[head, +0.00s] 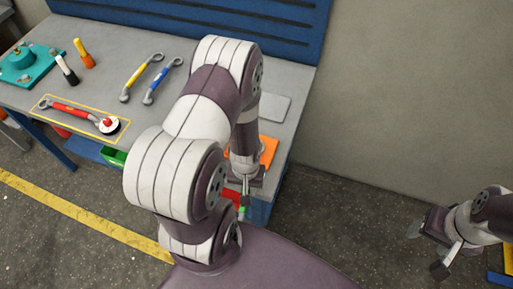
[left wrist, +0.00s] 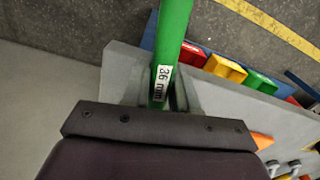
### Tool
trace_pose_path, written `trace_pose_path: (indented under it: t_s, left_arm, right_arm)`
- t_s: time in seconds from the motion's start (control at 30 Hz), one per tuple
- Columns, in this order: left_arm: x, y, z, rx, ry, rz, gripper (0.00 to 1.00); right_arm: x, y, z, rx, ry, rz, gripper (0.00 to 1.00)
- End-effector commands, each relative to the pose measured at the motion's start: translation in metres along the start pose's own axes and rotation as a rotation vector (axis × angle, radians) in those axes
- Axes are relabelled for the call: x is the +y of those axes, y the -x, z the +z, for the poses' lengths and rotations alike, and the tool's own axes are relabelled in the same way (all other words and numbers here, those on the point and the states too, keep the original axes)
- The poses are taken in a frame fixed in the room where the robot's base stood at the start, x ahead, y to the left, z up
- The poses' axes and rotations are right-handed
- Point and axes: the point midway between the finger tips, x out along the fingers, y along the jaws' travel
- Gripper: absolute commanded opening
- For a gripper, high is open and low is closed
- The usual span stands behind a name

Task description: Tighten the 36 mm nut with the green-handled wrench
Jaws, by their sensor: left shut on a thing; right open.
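The green-handled wrench (left wrist: 172,35) shows in the left wrist view, its handle running up out of the frame. A white label on it reads "36 mm". My left gripper (left wrist: 161,92) is shut on this handle. In the head view my left gripper (head: 245,188) is at the bench's right front edge, with only a small bit of green visible below it. The wrench's head is hidden. My right gripper (head: 428,248) is open and empty, over the floor at the lower right. I cannot make out a 36 mm nut in either view.
On the workbench (head: 205,110) lie a red-handled wrench (head: 72,109) inside a yellow outline, a yellow wrench (head: 141,77) and a blue wrench (head: 162,81). A teal fixture (head: 24,63) stands at the far left. Coloured bins (left wrist: 224,68) line the bench's front. My left arm covers the middle.

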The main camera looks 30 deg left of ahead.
Motion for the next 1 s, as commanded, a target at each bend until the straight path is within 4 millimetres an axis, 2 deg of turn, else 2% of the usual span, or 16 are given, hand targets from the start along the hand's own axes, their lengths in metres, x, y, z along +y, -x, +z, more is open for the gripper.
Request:
trace_pose_path:
  t_s: [0.13,0.4,0.87,1.0]
  left_arm:
    - [-0.001,0.001,0.002,-0.004,-0.006,-0.001,0.00]
    - [-0.008,0.003,0.002,-0.006,-0.052,-0.006,0.00]
    - [-0.009,0.000,0.001,-0.002,-0.065,-0.008,0.00]
    - [-0.013,0.003,0.001,-0.004,-0.082,-0.010,0.00]
  right_arm:
    - [0.000,0.003,0.000,0.000,0.000,0.000,0.63]
    - [0.000,0.021,-0.003,0.000,0.000,0.000,0.63]
    - [0.000,0.022,-0.003,0.000,0.000,0.000,0.63]
    - [0.000,0.030,-0.004,0.000,0.000,0.000,0.63]
